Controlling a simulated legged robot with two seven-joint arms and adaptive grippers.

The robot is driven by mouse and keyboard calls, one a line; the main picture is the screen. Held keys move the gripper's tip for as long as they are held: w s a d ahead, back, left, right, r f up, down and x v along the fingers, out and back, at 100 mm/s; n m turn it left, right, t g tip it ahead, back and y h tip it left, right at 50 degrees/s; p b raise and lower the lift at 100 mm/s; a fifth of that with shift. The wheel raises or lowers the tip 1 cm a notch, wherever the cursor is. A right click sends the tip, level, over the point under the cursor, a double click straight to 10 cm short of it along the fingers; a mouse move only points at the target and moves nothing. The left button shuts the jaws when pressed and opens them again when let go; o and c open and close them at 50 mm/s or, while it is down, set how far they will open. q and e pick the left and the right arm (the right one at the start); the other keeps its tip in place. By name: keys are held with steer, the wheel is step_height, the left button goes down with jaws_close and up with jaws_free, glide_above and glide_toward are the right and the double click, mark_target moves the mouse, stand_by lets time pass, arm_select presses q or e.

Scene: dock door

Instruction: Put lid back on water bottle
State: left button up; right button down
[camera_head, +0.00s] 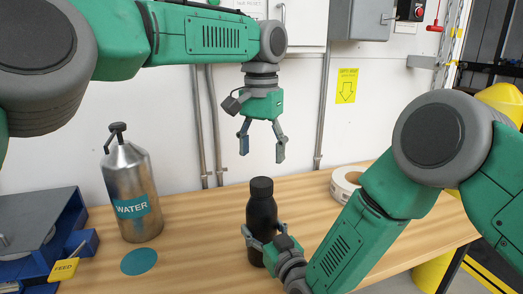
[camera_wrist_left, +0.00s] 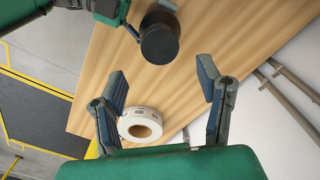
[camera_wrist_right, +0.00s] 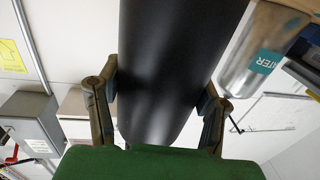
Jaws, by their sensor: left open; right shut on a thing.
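A black bottle (camera_head: 261,215) stands upright near the middle of the wooden table, with a black cap-like top (camera_head: 261,187) on it. My right gripper (camera_head: 262,240) is shut around its lower body; the bottle fills much of the right wrist view (camera_wrist_right: 168,70). My left gripper (camera_head: 262,156) is open and empty, pointing down just above the bottle's top, apart from it. In the left wrist view the round dark top (camera_wrist_left: 159,46) lies beyond the open fingers. A steel bottle (camera_head: 130,185) labelled WATER stands at the left, with a dark spout-like fitting on it.
A teal disc (camera_head: 139,262) lies flat on the table (camera_head: 190,262) in front of the steel bottle. A blue bin-like fixture (camera_head: 75,246) with a yellow FEED tag is at the left edge. A tape roll (camera_head: 345,183) lies at the right. The white wall with conduits stands close behind.

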mark_target(262, 181)
arm_select(q)
steer(key=shift+f, duration=0.1)
steer(key=shift+f, duration=3.95)
steer(key=c, duration=1.2)
steer(key=o, duration=1.4)
steer(key=shift+c, duration=0.2)
steer(key=shift+r, duration=0.1)
step_height(262, 181, up, 12)
steer(key=shift+w, duration=0.1)
